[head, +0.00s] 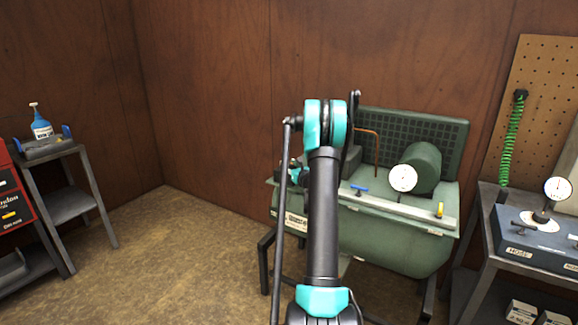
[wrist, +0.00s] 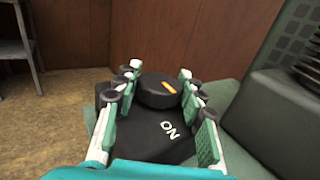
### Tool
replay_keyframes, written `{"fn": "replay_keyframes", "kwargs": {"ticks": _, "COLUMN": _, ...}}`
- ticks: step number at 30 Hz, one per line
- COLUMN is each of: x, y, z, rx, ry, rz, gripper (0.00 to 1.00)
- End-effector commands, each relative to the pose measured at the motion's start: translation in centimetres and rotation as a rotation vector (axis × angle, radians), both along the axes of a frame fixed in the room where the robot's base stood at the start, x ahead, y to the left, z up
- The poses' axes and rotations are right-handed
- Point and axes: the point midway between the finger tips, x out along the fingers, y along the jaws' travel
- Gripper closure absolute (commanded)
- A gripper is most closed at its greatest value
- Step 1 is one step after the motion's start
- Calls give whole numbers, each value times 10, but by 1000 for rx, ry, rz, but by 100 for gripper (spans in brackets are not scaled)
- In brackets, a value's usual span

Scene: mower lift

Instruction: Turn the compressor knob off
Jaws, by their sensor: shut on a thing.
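The compressor (head: 410,245) is a green machine with a tank, a motor and a dial gauge, standing against the wood wall in the head view. Its knob (wrist: 156,92) is a round black cap with an orange mark, seen in the wrist view on a black box (wrist: 150,148). The white word "ON" is on the box's near face, below the knob. The orange mark lies on the knob's upper right and slants. In the head view my arm hides the knob.
A blue-handled valve (head: 356,188), a white gauge (head: 403,178) and a yellow-handled valve (head: 439,210) sit along the compressor's front. A bench with a hose box (head: 535,240) stands right. A grey stand (head: 70,203) stands left. The floor between is clear.

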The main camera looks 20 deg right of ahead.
Motion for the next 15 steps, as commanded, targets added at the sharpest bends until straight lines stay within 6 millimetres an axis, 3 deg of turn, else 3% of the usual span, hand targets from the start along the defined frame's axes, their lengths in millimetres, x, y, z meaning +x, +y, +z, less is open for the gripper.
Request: {"fn": "replay_keyframes", "kwargs": {"ticks": 15, "x": 0, "y": 2, "z": 0, "rx": 0, "ry": 0, "rz": -110, "gripper": 89}}
